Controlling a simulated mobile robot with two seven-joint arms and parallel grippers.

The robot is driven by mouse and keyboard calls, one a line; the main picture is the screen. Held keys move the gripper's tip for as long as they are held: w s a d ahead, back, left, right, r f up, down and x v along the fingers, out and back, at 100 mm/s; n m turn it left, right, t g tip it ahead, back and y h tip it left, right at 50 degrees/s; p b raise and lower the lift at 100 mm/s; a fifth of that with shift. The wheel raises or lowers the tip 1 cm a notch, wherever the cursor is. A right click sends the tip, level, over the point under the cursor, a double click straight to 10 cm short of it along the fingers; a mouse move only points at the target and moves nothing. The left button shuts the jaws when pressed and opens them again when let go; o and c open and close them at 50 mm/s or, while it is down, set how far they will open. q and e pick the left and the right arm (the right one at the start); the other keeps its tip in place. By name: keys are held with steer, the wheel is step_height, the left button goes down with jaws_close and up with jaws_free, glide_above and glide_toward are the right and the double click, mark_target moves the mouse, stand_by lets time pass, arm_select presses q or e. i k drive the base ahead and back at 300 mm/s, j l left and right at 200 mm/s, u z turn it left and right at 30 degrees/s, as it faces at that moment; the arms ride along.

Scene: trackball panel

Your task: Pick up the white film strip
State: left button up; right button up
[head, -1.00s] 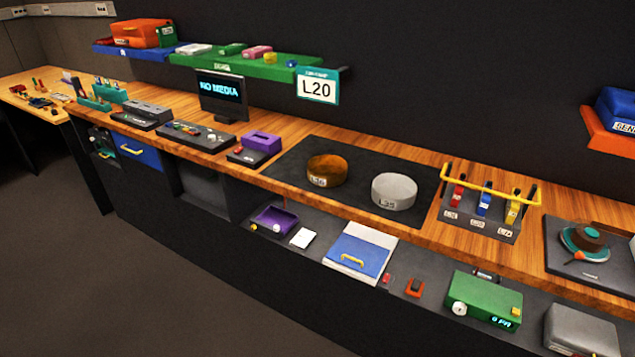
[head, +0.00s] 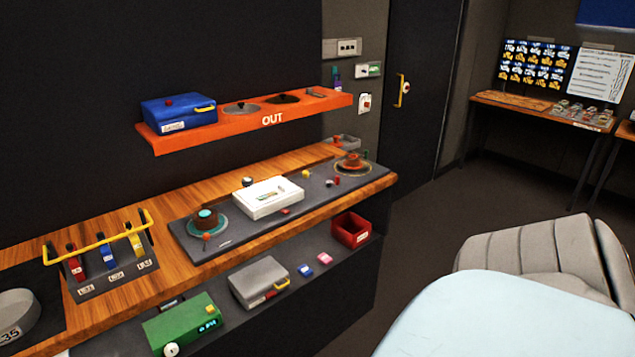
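I cannot make out a white film strip for certain in the head view. A white boxy device (head: 268,198) with a small slot or window on top sits on a dark panel (head: 208,252) on the wooden counter. A brown reel on a teal disc (head: 207,222) is to its left, and another brown reel (head: 352,163) is to its right. A grey round can marked 35 (head: 14,315) is cut off at the left edge. Neither of my grippers is in view.
An orange OUT shelf (head: 272,119) holds a blue box (head: 179,110). A yellow-barred rack (head: 108,258) stands left. Below are a green box (head: 184,325), a grey case (head: 259,282) and a red bin (head: 351,230). Unclear pale blue and grey shapes cover the lower right.

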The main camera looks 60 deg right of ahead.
mark_target(280, 190)
steer(key=z, duration=1.5)
steer(key=i+l+u, duration=0.15)
steer(key=u, duration=0.25)
steer(key=i+l+u, duration=0.1)
steer(key=u, duration=0.25)
steer(key=i+l+u, duration=0.1)
steer(key=l+u, duration=0.3)
